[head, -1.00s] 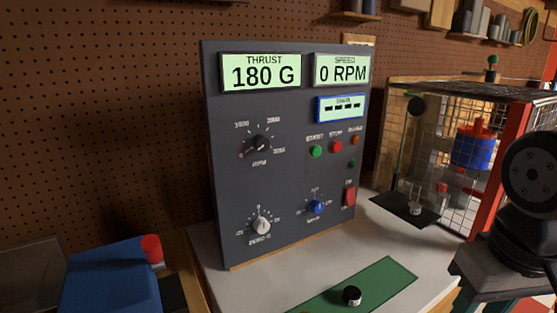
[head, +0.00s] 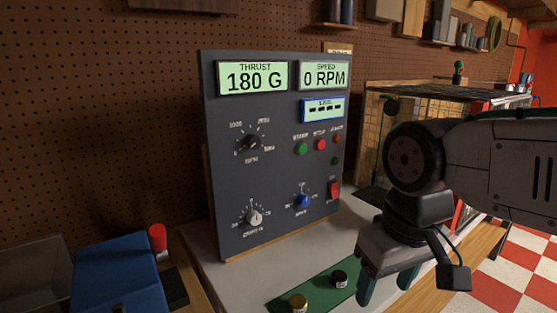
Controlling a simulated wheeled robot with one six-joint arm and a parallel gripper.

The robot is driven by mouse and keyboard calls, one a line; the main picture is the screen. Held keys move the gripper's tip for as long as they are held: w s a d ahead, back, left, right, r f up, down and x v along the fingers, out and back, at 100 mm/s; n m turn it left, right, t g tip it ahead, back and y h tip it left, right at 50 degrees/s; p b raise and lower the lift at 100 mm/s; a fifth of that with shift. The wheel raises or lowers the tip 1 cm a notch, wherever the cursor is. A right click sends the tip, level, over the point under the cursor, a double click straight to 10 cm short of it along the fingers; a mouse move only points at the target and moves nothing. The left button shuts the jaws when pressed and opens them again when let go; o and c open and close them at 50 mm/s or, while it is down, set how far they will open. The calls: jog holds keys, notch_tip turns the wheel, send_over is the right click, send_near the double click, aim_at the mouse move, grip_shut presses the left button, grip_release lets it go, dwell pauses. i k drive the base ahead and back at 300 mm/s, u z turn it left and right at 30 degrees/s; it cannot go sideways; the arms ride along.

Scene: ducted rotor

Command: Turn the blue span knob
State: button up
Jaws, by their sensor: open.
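The blue span knob (head: 303,201) is on the lower right of the dark upright control panel (head: 225,165), with a printed scale around it. My gripper (head: 406,284) is to the right of the panel and lower than the knob. Its two green fingers point down and are apart, with nothing seen between them. It is clear of the knob. The panel displays read THRUST 180 G and SPEED 0 RPM, and a small blue-framed display (head: 323,110) shows dashes.
A white zero knob (head: 254,218) is left of the blue knob and a red switch (head: 334,190) is to its right. A black weight (head: 340,279) and a brass weight (head: 299,302) are on the green mat (head: 322,293). A mesh cage (head: 385,100) stands behind my arm.

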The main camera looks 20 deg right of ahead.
aim_at(304, 200)
jog(key=u, duration=1.95)
jog(key=k, duration=1.5)
jog(key=z, duration=1.95)
